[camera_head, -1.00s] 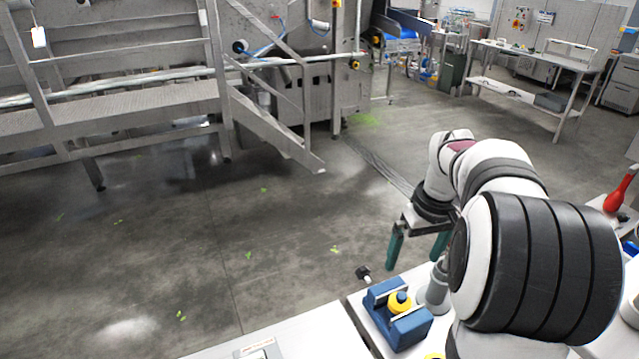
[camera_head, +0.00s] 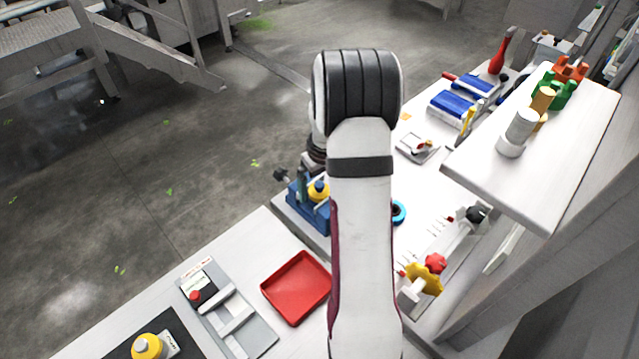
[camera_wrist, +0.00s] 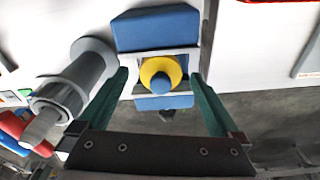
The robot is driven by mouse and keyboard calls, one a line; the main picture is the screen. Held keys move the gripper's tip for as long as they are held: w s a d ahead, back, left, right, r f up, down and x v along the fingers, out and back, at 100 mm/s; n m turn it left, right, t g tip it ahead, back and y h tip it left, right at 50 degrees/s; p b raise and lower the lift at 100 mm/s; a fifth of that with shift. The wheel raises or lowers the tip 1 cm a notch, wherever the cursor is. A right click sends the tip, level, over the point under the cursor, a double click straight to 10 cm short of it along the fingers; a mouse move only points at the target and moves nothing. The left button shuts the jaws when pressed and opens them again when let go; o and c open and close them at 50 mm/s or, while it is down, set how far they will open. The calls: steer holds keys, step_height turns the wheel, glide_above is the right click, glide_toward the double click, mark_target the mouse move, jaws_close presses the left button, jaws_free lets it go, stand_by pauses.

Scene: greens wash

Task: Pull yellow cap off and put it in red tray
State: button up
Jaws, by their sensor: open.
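The yellow cap (camera_head: 318,190), with a blue centre, sits in a blue clamp block (camera_head: 322,217) with pale jaws. The wrist view shows the yellow cap (camera_wrist: 150,71) from above, between the clamp's two blue ends. My gripper (camera_wrist: 160,74) is open, with one teal finger on each side of the cap and a visible gap at both sides. I cannot tell exactly how high the fingertips are above it. In the head view my arm hides most of the gripper. The red tray (camera_head: 272,286) is empty on the white table, left of my arm.
A grey cylindrical fitting (camera_wrist: 75,80) stands close left of the clamp in the wrist view. In the head view, a grey panel (camera_head: 255,330) lies left of the tray, with another yellow-topped item (camera_head: 147,346) beyond. A white shelf (camera_head: 570,150) overhangs at right.

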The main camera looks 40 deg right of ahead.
jaws_close()
steer(key=shift+r, duration=1.55)
steer(key=shift+r, duration=2)
steer(key=shift+s, duration=0.1)
steer(key=s+a, duration=0.7)
steer(key=s, duration=0.2)
steer(key=shift+s+a, duration=0.15)
steer(key=shift+a, duration=0.1)
